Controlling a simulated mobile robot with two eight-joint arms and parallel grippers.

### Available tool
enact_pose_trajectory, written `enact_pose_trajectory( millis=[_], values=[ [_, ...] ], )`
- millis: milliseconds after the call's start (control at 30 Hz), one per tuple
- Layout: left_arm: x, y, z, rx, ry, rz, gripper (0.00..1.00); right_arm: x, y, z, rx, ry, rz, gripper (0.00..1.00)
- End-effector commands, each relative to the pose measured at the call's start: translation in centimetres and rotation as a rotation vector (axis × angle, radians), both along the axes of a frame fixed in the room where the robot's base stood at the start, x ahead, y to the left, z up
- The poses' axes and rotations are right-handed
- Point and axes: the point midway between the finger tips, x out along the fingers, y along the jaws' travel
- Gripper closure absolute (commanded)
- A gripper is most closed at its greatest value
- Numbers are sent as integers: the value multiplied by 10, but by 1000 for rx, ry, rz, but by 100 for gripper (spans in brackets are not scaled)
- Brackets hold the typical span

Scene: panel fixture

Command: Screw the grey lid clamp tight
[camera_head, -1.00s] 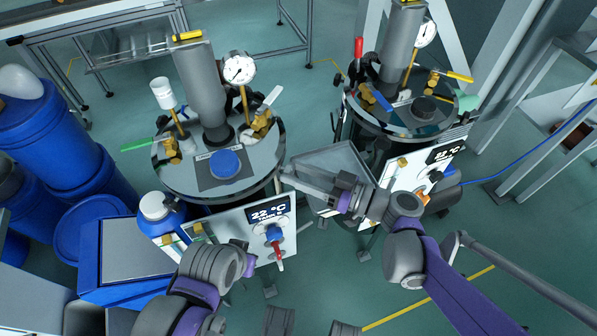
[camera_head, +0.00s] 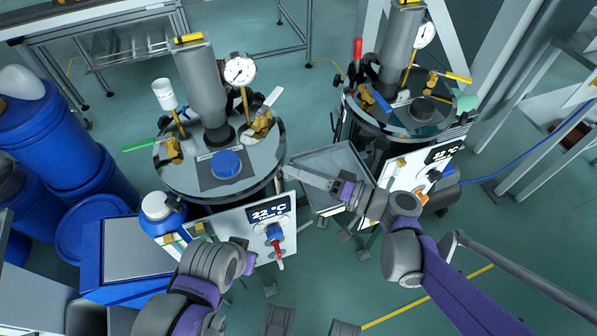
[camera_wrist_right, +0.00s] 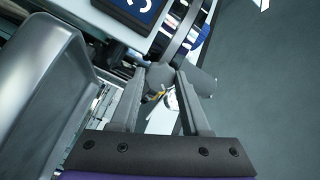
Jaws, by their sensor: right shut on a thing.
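The grey lid clamp (camera_wrist_right: 160,76) shows in the right wrist view as a rounded grey piece between my fingertips. My right gripper (camera_wrist_right: 164,80) is shut on it. In the head view my right gripper (camera_head: 290,172) reaches the right rim of the near tank's lid (camera_head: 262,182); the clamp is too small or hidden to make out there. On this lid are a blue cap (camera_head: 226,163), a grey cylinder and a pressure gauge (camera_head: 240,71). My left arm is at the lower left; its gripper fingers do not show.
A control panel reading 22 °C (camera_head: 270,212) is on the tank's front, below my right gripper. A grey tray (camera_head: 335,166) lies between the two tanks. The second tank (camera_head: 420,115) stands at right. Blue drums (camera_head: 60,140) crowd the left.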

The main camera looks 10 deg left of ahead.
Motion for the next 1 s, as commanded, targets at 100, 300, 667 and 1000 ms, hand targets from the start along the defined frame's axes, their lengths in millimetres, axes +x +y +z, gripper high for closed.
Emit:
enact_pose_trajectory(
  millis=[100, 300, 667, 1000],
  values=[
    [0, 0, 0, 0, 0, 0, 100, 0, 0, 0, 20, 106, 0, 100],
    [0, 0, 0, 0, 0, 0, 100, 0, 0, 0, 56, 293, 0, 100],
    [0, 0, 0, 0, 0, 0, 100, 0, 0, 0, 117, 608, -1, 100],
    [0, 0, -1, 0, 0, 0, 100, 0, 0, 0, 154, 798, -1, 100]
  ],
)
